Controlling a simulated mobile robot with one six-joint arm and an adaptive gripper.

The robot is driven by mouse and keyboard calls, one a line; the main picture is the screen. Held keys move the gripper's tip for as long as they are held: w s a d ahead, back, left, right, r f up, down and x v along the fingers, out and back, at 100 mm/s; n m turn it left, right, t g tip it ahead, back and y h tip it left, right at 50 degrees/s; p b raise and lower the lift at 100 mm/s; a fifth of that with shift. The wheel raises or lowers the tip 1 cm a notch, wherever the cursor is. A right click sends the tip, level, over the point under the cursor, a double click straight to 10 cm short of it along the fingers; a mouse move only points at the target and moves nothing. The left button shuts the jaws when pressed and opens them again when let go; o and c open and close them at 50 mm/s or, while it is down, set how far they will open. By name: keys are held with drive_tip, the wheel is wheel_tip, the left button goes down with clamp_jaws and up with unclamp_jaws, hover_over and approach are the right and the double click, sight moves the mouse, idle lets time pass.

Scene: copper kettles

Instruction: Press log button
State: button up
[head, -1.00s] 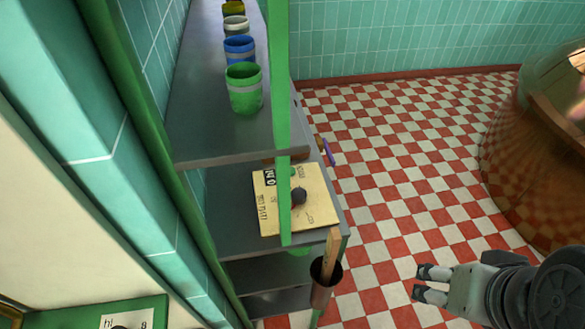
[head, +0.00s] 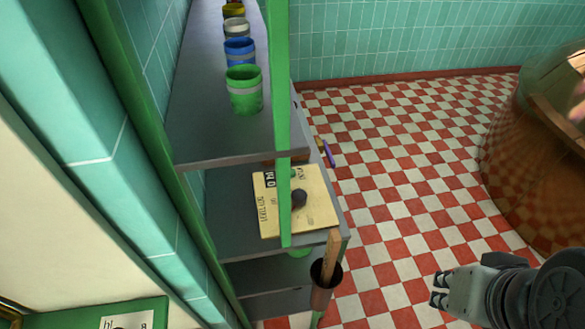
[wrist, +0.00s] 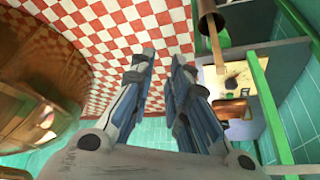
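A cream panel with printed labels (head: 318,217) lies on the middle shelf, with a round dark knob (head: 299,198) on it. A green shelf post hides a strip of it. I cannot read whether a label says log. The panel also shows in the wrist view (wrist: 210,77). A second, green-framed panel (head: 85,316) with a white label and a dark round part is cut off at the lower left. My gripper (head: 438,289) is over the floor, right of the shelf and apart from both panels. In the wrist view its fingers (wrist: 161,66) stand apart with nothing between them.
A grey shelf unit (head: 215,140) carries several paint pots, the green one (head: 244,92) nearest. A holder with a wooden handle (head: 324,282) hangs at its front corner. A big copper kettle (head: 530,165) stands at the right.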

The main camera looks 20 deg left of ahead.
clamp_jaws()
idle(1.2)
